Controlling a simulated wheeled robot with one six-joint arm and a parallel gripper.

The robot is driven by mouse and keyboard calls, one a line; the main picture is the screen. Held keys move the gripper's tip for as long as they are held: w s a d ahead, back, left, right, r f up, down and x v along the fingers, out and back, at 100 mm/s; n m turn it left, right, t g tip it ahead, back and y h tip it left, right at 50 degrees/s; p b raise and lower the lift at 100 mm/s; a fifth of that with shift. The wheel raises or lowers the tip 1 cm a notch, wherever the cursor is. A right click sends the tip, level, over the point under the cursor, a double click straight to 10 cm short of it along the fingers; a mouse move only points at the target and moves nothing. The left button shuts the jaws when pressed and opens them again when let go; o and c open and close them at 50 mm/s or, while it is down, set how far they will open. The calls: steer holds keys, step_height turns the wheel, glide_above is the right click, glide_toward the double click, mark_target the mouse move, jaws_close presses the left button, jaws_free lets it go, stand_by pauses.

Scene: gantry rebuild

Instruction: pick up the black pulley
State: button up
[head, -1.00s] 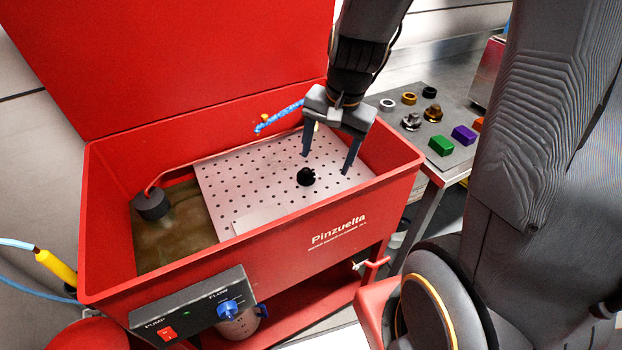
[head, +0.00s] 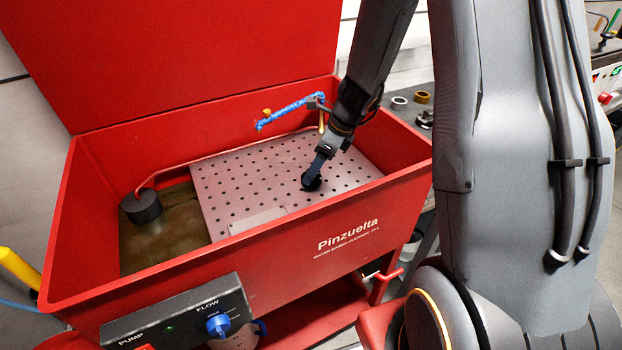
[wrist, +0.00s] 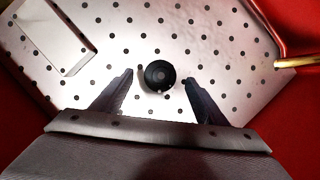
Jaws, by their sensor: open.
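The black pulley (wrist: 160,75) lies on the perforated metal shelf (wrist: 215,40) inside the red wash tub. In the wrist view it sits just beyond my fingertips, roughly centred between them. My gripper (wrist: 157,80) is open and empty, with one finger toward each side of the pulley. In the head view my gripper (head: 312,176) reaches down to the shelf at the pulley (head: 311,183), which it partly covers. I cannot tell from there whether the fingers touch it.
The red tub walls (head: 405,168) rise around the shelf. A black cylinder (head: 141,207) stands in murky liquid at left. A grey side table (head: 415,95) with rings stands at right.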

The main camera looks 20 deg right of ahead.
steer(key=shift+x, duration=1.8)
steer(key=shift+r, duration=0.1)
steer(key=c, duration=1.4)
